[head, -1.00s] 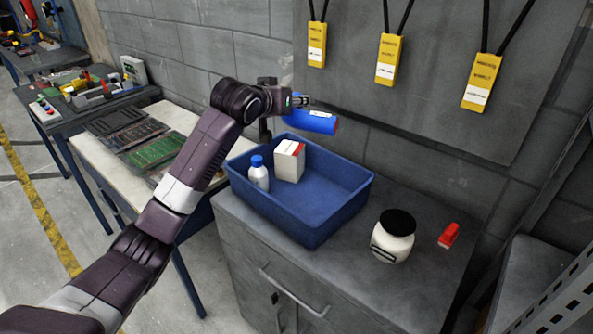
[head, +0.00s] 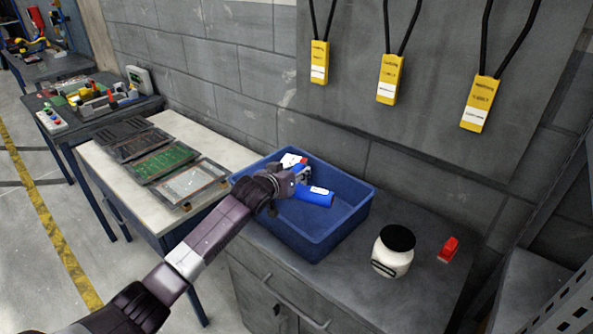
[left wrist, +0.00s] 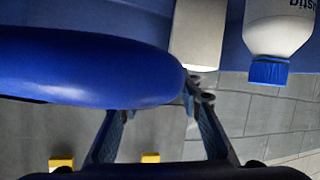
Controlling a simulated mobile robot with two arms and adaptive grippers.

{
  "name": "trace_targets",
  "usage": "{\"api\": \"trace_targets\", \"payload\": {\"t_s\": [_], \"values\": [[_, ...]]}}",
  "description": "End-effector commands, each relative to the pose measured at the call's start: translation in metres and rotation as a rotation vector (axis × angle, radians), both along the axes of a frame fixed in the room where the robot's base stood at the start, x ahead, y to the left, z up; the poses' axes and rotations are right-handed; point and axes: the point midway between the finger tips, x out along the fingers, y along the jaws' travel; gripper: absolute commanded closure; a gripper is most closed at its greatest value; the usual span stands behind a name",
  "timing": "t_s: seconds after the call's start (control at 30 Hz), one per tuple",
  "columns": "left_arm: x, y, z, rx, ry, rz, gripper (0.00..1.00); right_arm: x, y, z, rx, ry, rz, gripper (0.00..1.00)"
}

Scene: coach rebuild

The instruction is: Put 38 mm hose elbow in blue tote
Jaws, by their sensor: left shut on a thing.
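The blue hose elbow (head: 313,197) with a white label is held by my left gripper (head: 298,178), inside the outline of the blue tote (head: 303,240) in the head view. Whether it touches the tote floor I cannot tell. In the left wrist view the elbow (left wrist: 90,68) fills much of the left side, across the gripper fingers (left wrist: 155,120). The fingers are shut on it. My left arm hides part of the tote's left side. My right gripper is not in view.
A white box (left wrist: 197,38) and a white bottle (left wrist: 278,35) with a blue cap are beside the elbow in the left wrist view. A black-lidded jar (head: 393,252) and a red object (head: 449,249) stand right of the tote. Yellow tags (head: 388,80) hang behind.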

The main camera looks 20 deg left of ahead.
Motion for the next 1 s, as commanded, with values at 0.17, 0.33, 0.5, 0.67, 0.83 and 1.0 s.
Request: {"api": "trace_targets", "payload": {"t_s": [0.17, 0.33, 0.5, 0.67, 0.83, 1.0], "values": [[0.0, 0.0, 0.001, 0.0, -0.002, -0.001, 0.97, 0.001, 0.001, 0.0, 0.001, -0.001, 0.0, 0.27], [0.0, 0.0, -0.003, 0.0, -0.001, -0.001, 0.97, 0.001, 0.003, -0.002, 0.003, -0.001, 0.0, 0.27], [0.0, 0.0, -0.009, 0.0, -0.001, 0.0, 0.97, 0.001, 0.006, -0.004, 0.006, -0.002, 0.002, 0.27], [0.0, 0.0, -0.012, 0.0, -0.002, 0.0, 0.97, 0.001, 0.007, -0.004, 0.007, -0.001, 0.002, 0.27], [0.0, 0.0, -0.012, 0.0, 0.0, 0.0, 0.55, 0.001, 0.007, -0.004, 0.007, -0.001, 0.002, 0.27], [0.0, 0.0, -0.012, 0.0, 0.0, 0.0, 0.5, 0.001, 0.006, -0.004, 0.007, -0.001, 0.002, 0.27]]}}
